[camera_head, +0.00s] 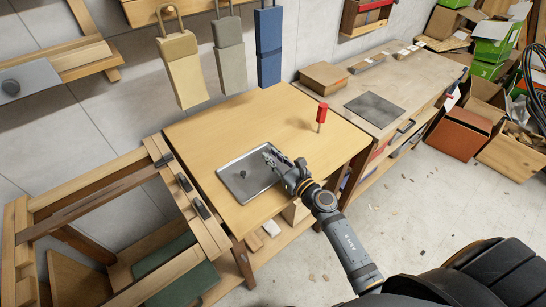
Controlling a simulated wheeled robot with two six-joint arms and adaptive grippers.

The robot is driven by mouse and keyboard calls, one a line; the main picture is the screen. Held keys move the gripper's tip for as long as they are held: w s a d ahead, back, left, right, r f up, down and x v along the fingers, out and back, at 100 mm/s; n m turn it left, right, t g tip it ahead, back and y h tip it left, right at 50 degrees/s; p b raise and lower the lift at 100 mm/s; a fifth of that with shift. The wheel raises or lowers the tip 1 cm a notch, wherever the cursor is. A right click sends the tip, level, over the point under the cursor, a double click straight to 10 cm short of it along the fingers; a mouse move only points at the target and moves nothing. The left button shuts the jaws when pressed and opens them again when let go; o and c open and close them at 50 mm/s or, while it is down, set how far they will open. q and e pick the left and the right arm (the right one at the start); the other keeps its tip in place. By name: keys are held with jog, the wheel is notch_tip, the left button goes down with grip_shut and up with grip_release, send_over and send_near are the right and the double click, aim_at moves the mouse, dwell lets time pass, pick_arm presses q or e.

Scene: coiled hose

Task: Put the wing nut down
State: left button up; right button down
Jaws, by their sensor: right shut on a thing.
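My right gripper (271,157) reaches in from the lower right and is over the right edge of a shallow grey metal tray (262,184) on the wooden table. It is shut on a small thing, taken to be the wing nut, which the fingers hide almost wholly. A small dark piece (243,173) lies in the middle of the tray, left of the fingertips; its exact shape is too small to tell. I cannot tell whether the fingertips touch the tray. My left gripper is not in view.
The wooden table (220,125) is mostly bare. A red-handled tool (321,115) stands upright toward its right side. A wooden frame (100,190) with dark clamps is at the left. A second bench (408,72) with a dark plate (374,108) adjoins at the right.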

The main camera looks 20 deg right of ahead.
jog(key=shift+f+b, duration=0.3)
jog(key=shift+f, duration=0.1)
jog(key=c, duration=1.1)
grip_release()
jog(key=shift+c, duration=0.2)
jog(key=shift+r, duration=0.15)
notch_tip(320, 180, up, 10)
